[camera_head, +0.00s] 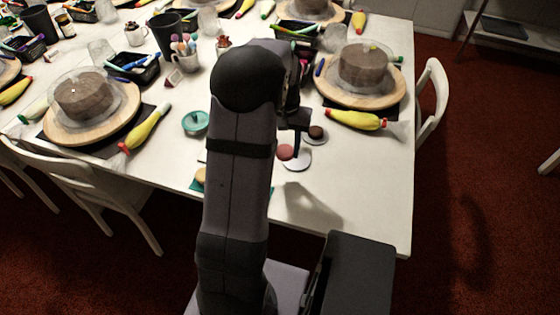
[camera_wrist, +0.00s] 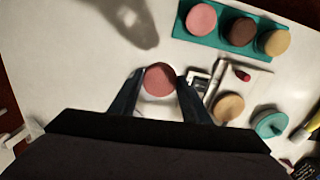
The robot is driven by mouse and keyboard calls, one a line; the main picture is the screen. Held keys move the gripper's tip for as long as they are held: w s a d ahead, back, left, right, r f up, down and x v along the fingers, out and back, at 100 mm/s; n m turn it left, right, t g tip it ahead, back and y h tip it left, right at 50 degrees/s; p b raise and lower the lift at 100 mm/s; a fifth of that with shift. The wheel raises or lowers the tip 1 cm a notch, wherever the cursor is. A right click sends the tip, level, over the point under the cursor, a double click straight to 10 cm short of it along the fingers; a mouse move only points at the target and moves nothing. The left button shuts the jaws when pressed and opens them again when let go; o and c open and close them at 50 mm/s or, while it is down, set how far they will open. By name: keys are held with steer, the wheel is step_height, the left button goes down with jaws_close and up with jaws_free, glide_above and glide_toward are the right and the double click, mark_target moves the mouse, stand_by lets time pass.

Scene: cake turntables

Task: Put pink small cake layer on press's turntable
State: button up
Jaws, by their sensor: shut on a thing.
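My gripper (camera_wrist: 159,85) is shut on a pink small cake layer (camera_wrist: 159,79), a round dusky-pink disc between the two fingertips. In the head view this layer (camera_head: 285,152) shows just right of my arm, over the near-left part of a white round plate (camera_head: 298,165). I cannot tell whether it touches the plate. I cannot tell for sure which plate is the press's turntable. The press is not clearly made out, and my arm hides part of that area.
A teal tray (camera_wrist: 218,43) holds pink (camera_wrist: 201,19), brown (camera_wrist: 242,32) and yellow (camera_wrist: 277,42) discs. A tan disc (camera_wrist: 228,107) and teal round item (camera_wrist: 270,124) lie nearby. The near-right tabletop is clear.

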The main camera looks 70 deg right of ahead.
mark_target(283, 154)
steer(key=shift+a+r, duration=0.15)
steer(key=shift+r, duration=0.3)
steer(key=shift+a+m, duration=0.4)
steer(key=shift+a, duration=0.05)
steer(key=shift+f+p, duration=0.7)
steer(key=shift+f, duration=4.35)
steer(key=shift+f, duration=0.15)
steer(key=o, duration=0.7)
steer(key=shift+o, duration=0.2)
step_height(283, 154, up, 12)
steer(key=shift+r+b, duration=0.15)
steer(key=shift+b, duration=0.75)
